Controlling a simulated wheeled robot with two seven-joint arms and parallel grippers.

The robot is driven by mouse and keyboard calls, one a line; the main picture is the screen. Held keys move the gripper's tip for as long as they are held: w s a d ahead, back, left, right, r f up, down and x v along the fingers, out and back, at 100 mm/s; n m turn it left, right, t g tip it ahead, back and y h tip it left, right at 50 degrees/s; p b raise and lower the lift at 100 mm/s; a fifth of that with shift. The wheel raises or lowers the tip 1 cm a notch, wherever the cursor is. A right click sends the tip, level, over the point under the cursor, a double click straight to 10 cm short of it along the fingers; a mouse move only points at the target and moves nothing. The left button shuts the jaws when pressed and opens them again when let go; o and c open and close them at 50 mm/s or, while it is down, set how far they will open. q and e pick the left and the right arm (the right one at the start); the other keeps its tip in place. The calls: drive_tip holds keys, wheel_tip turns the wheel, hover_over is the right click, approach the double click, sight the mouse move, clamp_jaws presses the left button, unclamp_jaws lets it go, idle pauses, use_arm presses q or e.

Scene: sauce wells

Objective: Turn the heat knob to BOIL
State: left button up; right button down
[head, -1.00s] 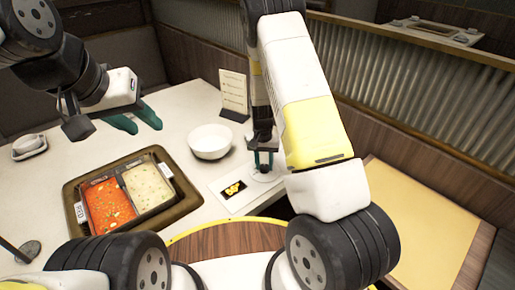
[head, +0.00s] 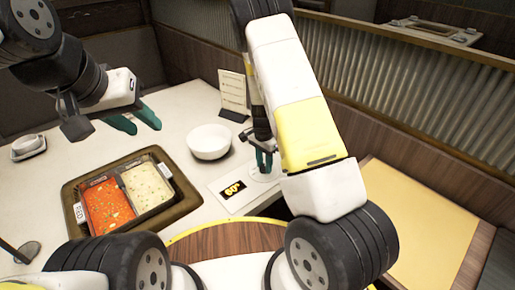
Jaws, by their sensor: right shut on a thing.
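The heat knob sits on a pale round base (head: 264,176) at the right end of a white control panel (head: 243,203). My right gripper (head: 264,160) points down over it with its green fingers shut on the knob, which they mostly hide. The panel's small black display (head: 232,189) shows yellow characters that seem to start with "60". I cannot make out a BOIL mark. My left gripper (head: 136,120) is open and empty above the left part of the table.
A two-part pot with red broth (head: 106,205) and pale broth (head: 147,186) sits in a brown tray (head: 73,213) left of the panel. A white bowl (head: 209,142) and a menu stand (head: 233,92) are behind the panel. A ladle (head: 25,251) lies at the left.

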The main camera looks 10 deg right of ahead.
sight(263, 165)
idle(0.4)
drive_tip(key=c, duration=1)
unclamp_jaws()
drive_tip(key=shift+r, duration=0.1)
drive_tip(key=r, duration=0.7)
drive_tip(key=shift+w+a+r, duration=0.1)
drive_tip(key=shift+w+r, duration=0.1)
drive_tip(key=shift+r, duration=0.1)
